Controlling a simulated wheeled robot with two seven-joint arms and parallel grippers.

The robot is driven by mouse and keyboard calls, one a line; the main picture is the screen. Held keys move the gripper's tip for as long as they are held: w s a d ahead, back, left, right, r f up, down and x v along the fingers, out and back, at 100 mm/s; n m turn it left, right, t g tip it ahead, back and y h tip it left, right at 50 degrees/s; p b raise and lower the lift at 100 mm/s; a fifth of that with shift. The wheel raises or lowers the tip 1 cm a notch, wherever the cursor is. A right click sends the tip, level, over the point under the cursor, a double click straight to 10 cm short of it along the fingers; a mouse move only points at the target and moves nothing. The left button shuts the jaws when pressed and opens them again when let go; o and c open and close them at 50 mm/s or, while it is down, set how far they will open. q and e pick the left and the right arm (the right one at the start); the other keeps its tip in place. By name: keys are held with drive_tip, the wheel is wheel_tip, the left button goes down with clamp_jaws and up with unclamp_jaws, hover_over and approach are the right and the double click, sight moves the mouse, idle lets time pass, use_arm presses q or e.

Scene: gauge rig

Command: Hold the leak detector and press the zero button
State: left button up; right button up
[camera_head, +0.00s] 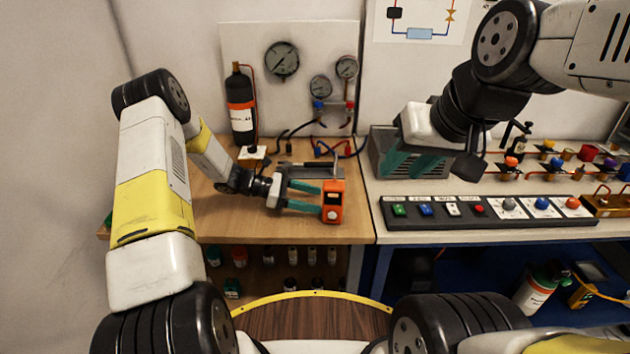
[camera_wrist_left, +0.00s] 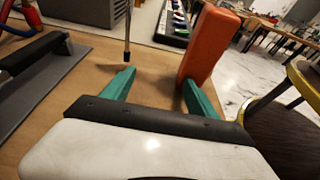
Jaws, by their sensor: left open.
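The orange leak detector (camera_head: 334,213), with a dark screen and a pale spot on its front, stands upright near the right edge of the wooden bench. My left gripper (camera_head: 321,198) is open, its teal fingers pointing at the detector from the left. In the left wrist view the orange body (camera_wrist_left: 208,45) rises beside the tip of the right finger, not between the fingers (camera_wrist_left: 158,85). My right gripper (camera_head: 415,163) hangs over the back left of the grey bench; its finger gap is unclear. I cannot make out which button is the zero button.
A black strip of coloured buttons (camera_head: 488,211) lies along the grey bench's front. A grey tray (camera_head: 318,172) lies behind the detector. A black bottle (camera_head: 241,105) and gauges (camera_head: 282,60) stand at the back. Bare wood (camera_head: 250,225) lies in front of my left gripper.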

use_arm(q)
clamp_jaws()
